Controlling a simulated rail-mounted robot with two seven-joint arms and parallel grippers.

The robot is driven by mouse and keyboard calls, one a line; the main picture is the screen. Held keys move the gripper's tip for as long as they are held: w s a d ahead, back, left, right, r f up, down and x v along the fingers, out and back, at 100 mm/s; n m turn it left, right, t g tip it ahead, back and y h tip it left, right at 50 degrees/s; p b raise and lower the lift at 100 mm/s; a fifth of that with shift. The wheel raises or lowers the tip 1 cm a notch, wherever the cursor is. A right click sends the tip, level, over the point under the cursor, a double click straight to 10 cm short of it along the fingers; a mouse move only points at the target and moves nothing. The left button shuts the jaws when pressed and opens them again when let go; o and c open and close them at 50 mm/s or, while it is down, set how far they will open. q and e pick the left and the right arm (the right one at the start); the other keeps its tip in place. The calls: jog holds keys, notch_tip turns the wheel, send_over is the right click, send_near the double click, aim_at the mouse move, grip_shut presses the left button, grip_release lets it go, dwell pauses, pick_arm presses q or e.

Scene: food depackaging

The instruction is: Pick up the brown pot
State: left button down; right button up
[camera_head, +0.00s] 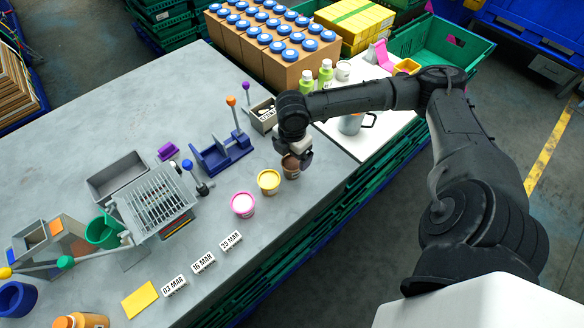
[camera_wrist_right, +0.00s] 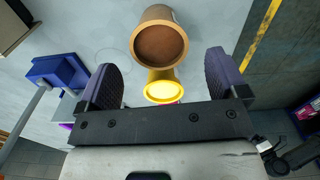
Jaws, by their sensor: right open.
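The brown pot (camera_head: 291,167) stands upright on the grey table in the head view, at the end of a row with a yellow pot (camera_head: 268,181) and a pink pot (camera_head: 242,204). My right gripper (camera_head: 301,156) is just above and beside the brown pot and partly covers it. In the right wrist view the brown pot (camera_wrist_right: 159,44) lies beyond and between the two spread fingers of my right gripper (camera_wrist_right: 168,78), with nothing held. My left gripper is not in view.
A blue stand (camera_head: 220,152) and a grey box (camera_head: 263,114) are left of the gripper. White date blocks (camera_head: 203,262) lie nearer the front. The table edge runs close right of the pots.

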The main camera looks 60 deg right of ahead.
aim_at(292, 162)
jog(key=shift+f+b, duration=0.4)
jog(key=shift+f, duration=2)
jog(key=shift+c, duration=0.3)
jog(key=c, duration=0.9)
jog(key=shift+r, duration=0.1)
